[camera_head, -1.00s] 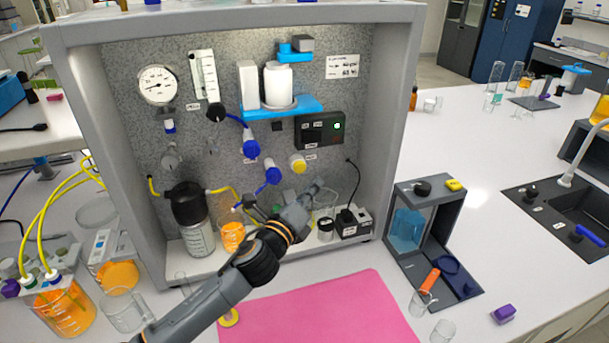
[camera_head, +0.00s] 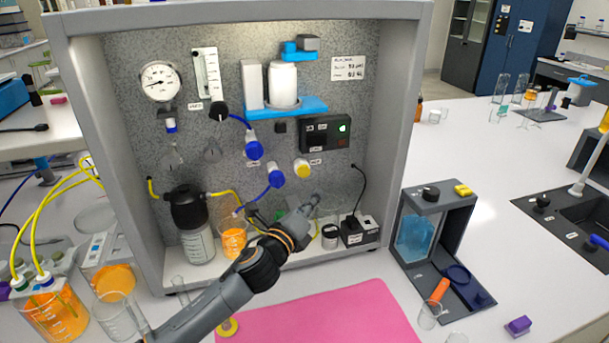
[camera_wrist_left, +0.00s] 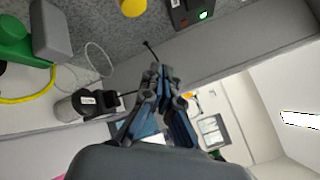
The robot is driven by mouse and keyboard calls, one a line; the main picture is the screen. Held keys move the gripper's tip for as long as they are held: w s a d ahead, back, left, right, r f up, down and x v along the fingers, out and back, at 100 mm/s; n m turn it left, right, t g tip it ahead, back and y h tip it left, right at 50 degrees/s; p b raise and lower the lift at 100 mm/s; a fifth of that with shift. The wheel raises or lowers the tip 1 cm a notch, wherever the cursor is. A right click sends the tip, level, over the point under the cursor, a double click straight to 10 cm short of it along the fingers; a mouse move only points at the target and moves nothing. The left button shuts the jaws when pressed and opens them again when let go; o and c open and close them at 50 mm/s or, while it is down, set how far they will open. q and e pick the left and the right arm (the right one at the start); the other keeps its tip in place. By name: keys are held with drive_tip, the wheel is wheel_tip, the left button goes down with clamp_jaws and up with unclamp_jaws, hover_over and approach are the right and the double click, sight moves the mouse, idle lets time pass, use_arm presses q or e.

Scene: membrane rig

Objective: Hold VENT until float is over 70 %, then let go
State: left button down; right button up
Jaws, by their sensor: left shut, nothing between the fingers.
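The membrane rig (camera_head: 415,120) is a grey open-front cabinet with a speckled back panel. A yellow round knob (camera_head: 301,169) sits low on the panel; it also shows in the wrist view (camera_wrist_left: 132,7). Small labels are near it, but I cannot read VENT for certain. A clear vertical float tube (camera_head: 207,73) is at the upper left. A white card (camera_head: 348,68) carries text too blurred to read surely. My left gripper (camera_head: 314,200) is shut and empty, below and apart from the knob; its fingertips show in the wrist view (camera_wrist_left: 164,73). My right gripper is not in view.
A black box (camera_head: 360,231) with a cable stands right of my gripper on the rig floor. Left are a dark-topped bottle (camera_head: 190,210) and an orange-filled beaker (camera_head: 233,240). A pink mat (camera_head: 325,318) lies in front. Blue knobs (camera_head: 275,176) are beside the yellow one.

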sight(309, 171)
use_arm(q)
drive_tip(key=w+a+b, duration=0.1)
drive_tip(key=w+a, duration=0.1)
drive_tip(key=w, duration=0.4)
drive_tip(key=shift+w+b, duration=0.15)
drive_tip(key=shift+b, duration=0.15)
drive_tip(key=shift+a, duration=0.1)
idle(1.1)
drive_tip(key=shift+w+a, duration=0.1)
drive_tip(key=shift+w, duration=0.3)
drive_tip(key=shift+w+a, duration=0.2)
drive_tip(key=shift+w, duration=0.3)
idle(2.0)
drive_tip(key=shift+s+d, duration=0.3)
drive_tip(key=shift+s, duration=0.65)
